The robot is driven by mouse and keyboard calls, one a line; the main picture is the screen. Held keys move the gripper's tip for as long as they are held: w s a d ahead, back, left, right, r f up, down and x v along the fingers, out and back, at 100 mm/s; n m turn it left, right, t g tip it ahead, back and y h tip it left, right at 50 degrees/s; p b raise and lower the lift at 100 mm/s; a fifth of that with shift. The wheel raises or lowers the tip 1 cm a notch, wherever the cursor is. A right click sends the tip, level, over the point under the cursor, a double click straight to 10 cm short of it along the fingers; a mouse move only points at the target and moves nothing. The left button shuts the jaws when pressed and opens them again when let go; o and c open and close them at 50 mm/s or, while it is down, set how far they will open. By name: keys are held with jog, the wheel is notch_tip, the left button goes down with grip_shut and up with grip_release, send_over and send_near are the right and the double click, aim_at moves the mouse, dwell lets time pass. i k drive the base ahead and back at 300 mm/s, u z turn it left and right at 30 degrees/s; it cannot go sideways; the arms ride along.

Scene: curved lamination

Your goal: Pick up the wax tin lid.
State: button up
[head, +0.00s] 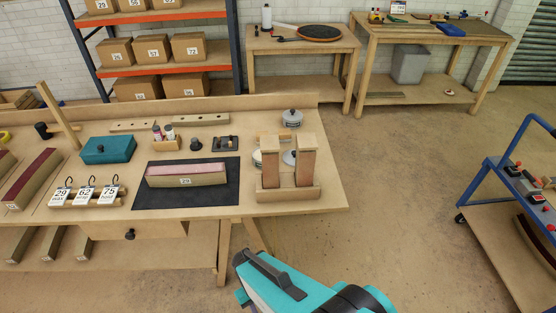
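A round grey tin (292,118) with a dark knob or handle on top stands at the back right of the workbench (330,195). Two pale round pieces are partly hidden behind a pair of wooden uprights: one (289,157) shows between the uprights, the other (257,157) at their left edge. I cannot tell for sure which of these round pieces is the wax tin lid. My gripper cannot be made out in this view.
The wooden uprights (308,160) stand on a block at the bench's right front. A dark mat (225,190) with a curved block lies to their left. A teal box (108,149) sits further left. A blue cart (500,170) stands right; the floor between is clear.

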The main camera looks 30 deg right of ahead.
aim_at(294, 155)
jog(key=z, duration=0.15)
jog(key=k, duration=0.2)
jog(key=u, duration=2.6)
jog(key=k, duration=0.2)
jog(key=u, duration=0.95)
jog(key=k, duration=1.4)
jog(key=z, duration=0.7)
